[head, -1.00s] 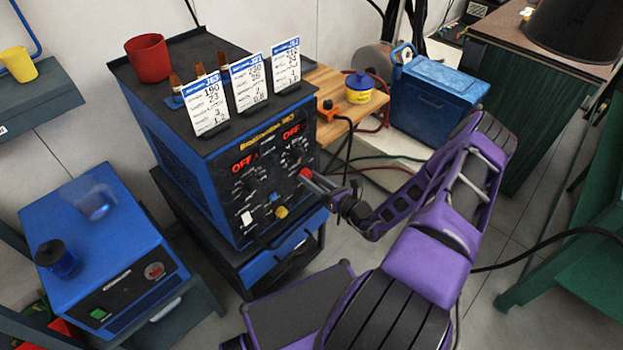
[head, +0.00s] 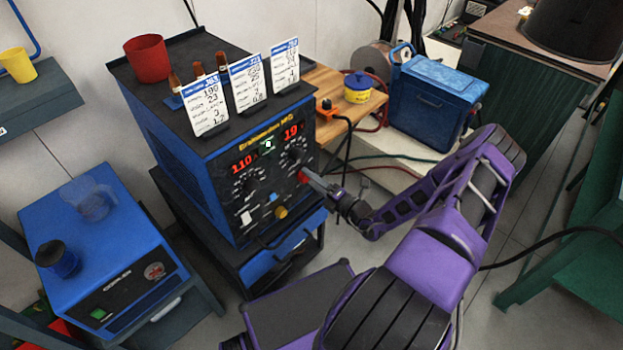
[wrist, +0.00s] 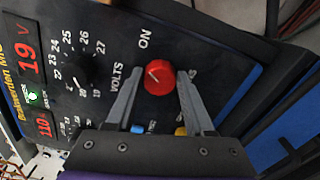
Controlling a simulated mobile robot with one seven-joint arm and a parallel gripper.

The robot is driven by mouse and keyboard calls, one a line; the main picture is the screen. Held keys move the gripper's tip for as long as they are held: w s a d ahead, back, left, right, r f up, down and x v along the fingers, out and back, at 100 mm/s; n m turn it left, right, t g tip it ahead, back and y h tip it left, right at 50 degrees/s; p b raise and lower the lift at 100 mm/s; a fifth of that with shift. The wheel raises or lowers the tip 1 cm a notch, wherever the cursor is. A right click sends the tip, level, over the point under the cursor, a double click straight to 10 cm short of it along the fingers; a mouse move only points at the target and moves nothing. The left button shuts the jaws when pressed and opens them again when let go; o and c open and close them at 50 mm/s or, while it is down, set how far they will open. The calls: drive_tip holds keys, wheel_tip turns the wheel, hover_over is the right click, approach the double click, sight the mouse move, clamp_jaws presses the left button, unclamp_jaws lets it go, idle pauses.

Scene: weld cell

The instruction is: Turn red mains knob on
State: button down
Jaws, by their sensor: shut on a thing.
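The red mains knob (wrist: 158,76) is on the black front panel of the blue welder (head: 180,150). It also shows small at the panel's right side in the head view (head: 304,175). My gripper (wrist: 161,80) has one finger on each side of the knob and is shut on it. The knob's white mark points up and left in the wrist view, roughly toward the side with the ON label (wrist: 145,40). The red displays are lit, reading 110 (head: 241,163) and 19 (head: 292,131). A green light (wrist: 33,97) glows between them.
Other dials, a blue knob and a yellow knob (head: 281,212) sit near my gripper on the panel. Cards (head: 247,82) and a red cup (head: 148,58) stand on top of the welder. A wooden shelf (head: 330,80) and hoses lie behind the arm.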

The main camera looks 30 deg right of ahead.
drive_tip(key=shift+m, duration=1.3)
drive_tip(key=shift+c, duration=1.4)
unclamp_jaws()
drive_tip(key=v, duration=1.7)
drive_tip(key=shift+s+p, duration=0.2)
drive_tip(key=shift+p, duration=0.2)
